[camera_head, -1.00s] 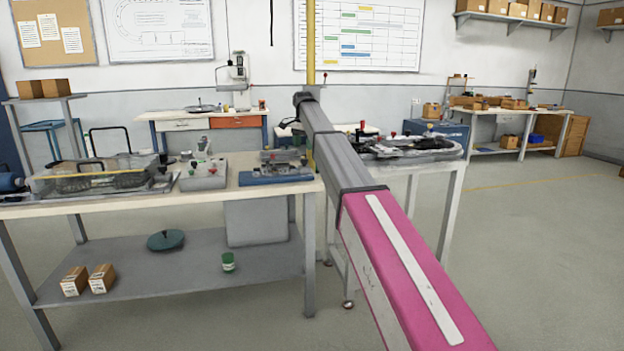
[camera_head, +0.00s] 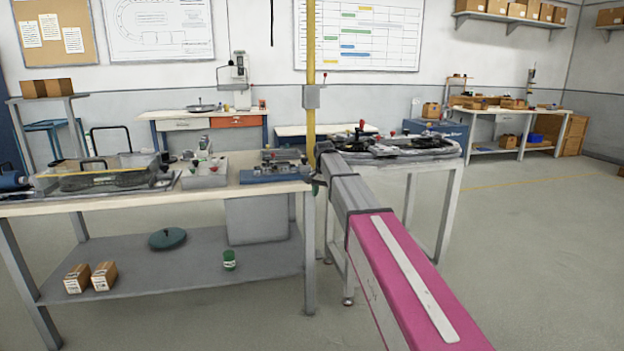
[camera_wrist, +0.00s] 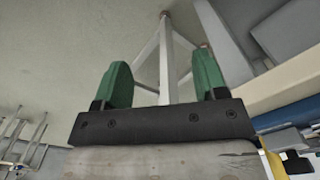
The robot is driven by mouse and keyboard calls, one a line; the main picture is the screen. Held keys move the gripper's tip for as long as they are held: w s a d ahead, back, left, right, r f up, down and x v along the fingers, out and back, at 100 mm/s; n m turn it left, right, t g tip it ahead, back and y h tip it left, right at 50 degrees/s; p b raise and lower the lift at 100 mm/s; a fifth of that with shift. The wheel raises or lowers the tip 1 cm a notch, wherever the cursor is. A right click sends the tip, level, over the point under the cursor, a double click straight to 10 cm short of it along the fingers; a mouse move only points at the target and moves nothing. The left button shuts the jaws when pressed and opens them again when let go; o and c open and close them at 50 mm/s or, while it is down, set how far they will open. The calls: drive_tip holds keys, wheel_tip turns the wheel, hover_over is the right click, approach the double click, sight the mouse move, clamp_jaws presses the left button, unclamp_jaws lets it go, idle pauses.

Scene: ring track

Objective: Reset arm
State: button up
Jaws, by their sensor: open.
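My gripper (camera_wrist: 160,85) shows in the wrist view, with two green fingers spread apart and nothing between them. Beyond the fingers, the wrist view shows pale legs of a stand and the grey floor. In the head view my arm reaches forward from the lower right, and its far end is beside the right end of the long workbench (camera_head: 140,202). The fingers cannot be made out in the head view. The ring track stand (camera_head: 445,180) is just right of the arm's end, with a grey oval track (camera_head: 440,152) on top.
The workbench carries a wire basket (camera_head: 100,178), a grey box (camera_head: 205,175) and a blue fixture (camera_head: 275,172). A yellow post (camera_head: 311,60) rises behind the arm's end. Below are a green can (camera_head: 229,260) and small cartons (camera_head: 104,276). Floor at right is clear.

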drive_tip(key=s+d+f+n, duration=0.2)
drive_tip(key=s+d+f, duration=0.2)
drive_tip(key=s+f, duration=0.4)
drive_tip(key=s+d+f+n, duration=0.2)
drive_tip(key=s+d+f, duration=0.3)
drive_tip(key=s+f, duration=0.4)
drive_tip(key=s+d+f+n, duration=0.2)
drive_tip(key=s+d+f, duration=0.3)
drive_tip(key=s, duration=1.3)
wheel_tip(320, 180, down, 4)
drive_tip(key=shift+d+r, duration=0.15)
drive_tip(key=shift+d, duration=0.05)
